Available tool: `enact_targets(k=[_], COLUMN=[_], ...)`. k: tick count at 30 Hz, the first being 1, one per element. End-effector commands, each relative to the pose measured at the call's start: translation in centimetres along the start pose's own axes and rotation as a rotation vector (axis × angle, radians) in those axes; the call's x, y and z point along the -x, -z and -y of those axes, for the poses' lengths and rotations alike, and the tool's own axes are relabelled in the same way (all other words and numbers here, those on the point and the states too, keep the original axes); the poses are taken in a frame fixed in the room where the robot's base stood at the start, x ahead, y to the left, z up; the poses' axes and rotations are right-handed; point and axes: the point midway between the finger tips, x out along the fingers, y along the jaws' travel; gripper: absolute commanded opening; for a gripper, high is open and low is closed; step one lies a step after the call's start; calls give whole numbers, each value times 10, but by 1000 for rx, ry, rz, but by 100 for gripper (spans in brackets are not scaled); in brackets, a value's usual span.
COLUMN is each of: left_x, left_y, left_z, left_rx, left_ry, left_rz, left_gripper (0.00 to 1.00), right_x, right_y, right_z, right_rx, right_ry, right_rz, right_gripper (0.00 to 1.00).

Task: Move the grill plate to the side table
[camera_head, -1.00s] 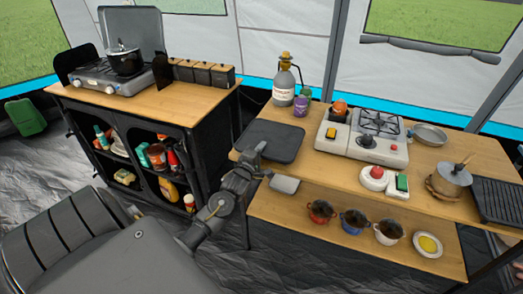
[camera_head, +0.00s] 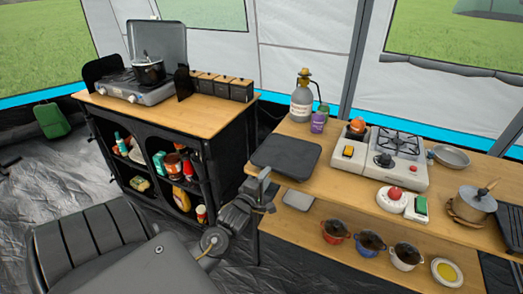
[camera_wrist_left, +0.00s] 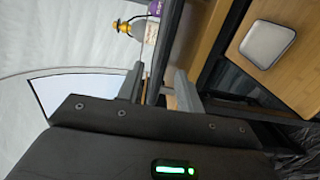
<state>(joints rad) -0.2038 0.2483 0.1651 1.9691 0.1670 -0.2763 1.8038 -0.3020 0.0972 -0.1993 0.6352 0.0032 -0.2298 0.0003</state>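A ridged black grill plate (camera_head: 510,228) lies at the right end of the long wooden table (camera_head: 330,185), cut off by the picture edge. A flat, dark, smooth plate (camera_head: 286,156) lies at that table's left end. My left gripper (camera_head: 265,181) is at the flat plate's near left corner. In the left wrist view, a dark edge (camera_wrist_left: 172,45), apparently the flat plate's, runs between the fingers of my left gripper (camera_wrist_left: 160,80). A gap shows beside one finger, so it looks open. My right gripper is out of view.
A black cabinet with a wooden top (camera_head: 170,115) stands left, bearing a stove and pot (camera_head: 148,70). The long table holds a bottle (camera_head: 302,100), a purple cup (camera_head: 318,122), a stove (camera_head: 385,155) and a pot (camera_head: 474,200).

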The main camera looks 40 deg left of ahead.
Motion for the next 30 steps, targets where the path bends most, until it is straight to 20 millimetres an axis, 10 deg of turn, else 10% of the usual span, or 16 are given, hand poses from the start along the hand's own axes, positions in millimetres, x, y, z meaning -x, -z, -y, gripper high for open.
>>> enact_targets(k=[22, 26, 30], left_x=[34, 36, 63], left_y=[-1, -7, -22], left_z=[10, 73, 202], left_rx=[-22, -166, -482], left_ry=[20, 142, 385], left_rz=[1, 23, 133], left_gripper=[36, 36, 36], right_x=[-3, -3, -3], right_y=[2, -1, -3], right_z=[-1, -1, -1], right_rx=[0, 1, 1], right_ry=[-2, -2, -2], right_rz=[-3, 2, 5], right_gripper=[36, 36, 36])
